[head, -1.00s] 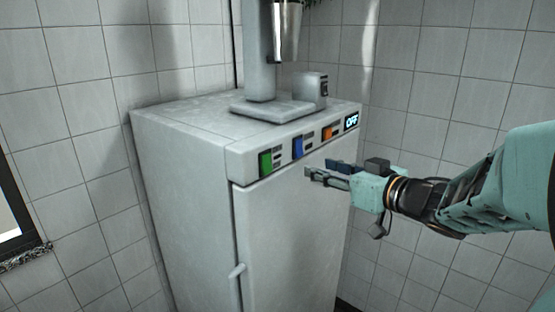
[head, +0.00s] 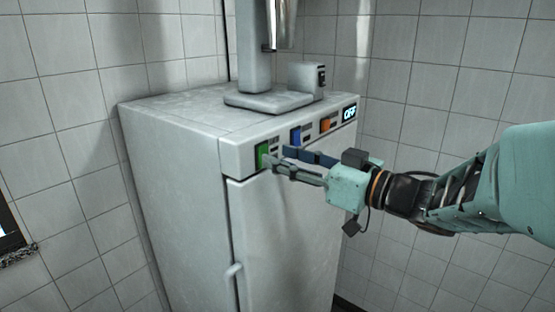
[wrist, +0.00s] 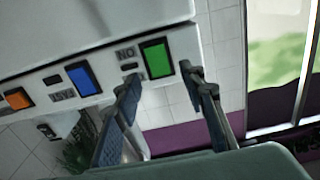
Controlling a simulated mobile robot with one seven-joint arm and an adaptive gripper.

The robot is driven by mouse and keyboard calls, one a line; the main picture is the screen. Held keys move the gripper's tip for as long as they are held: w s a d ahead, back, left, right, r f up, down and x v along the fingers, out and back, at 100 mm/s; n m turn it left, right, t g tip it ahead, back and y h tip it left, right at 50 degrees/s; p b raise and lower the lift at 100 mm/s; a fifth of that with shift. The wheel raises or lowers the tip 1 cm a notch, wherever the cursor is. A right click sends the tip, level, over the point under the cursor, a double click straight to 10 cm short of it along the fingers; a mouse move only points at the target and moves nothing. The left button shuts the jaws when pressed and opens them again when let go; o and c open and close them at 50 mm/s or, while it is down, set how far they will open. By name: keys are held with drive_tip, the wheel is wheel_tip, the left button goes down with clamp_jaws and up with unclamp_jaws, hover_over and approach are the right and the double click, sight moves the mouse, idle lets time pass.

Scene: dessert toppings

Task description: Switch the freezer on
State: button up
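The freezer (head: 280,230) is a tall white cabinet with a control strip along its top front edge. A green switch (head: 262,152) sits at the strip's left end; the wrist view shows it too (wrist: 157,58), beside a label that appears upside down and seems to say ON.
A blue switch (head: 295,135) and an orange switch (head: 325,124) sit along the same strip. A machine with a flat base (head: 270,101) stands on the freezer top. The freezer door handle (head: 234,270) is lower down. Tiled walls stand behind.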

sight(264, 151)
drive_tip(key=shift+b+x, duration=0.3)
drive_tip(key=shift+x, duration=1.3)
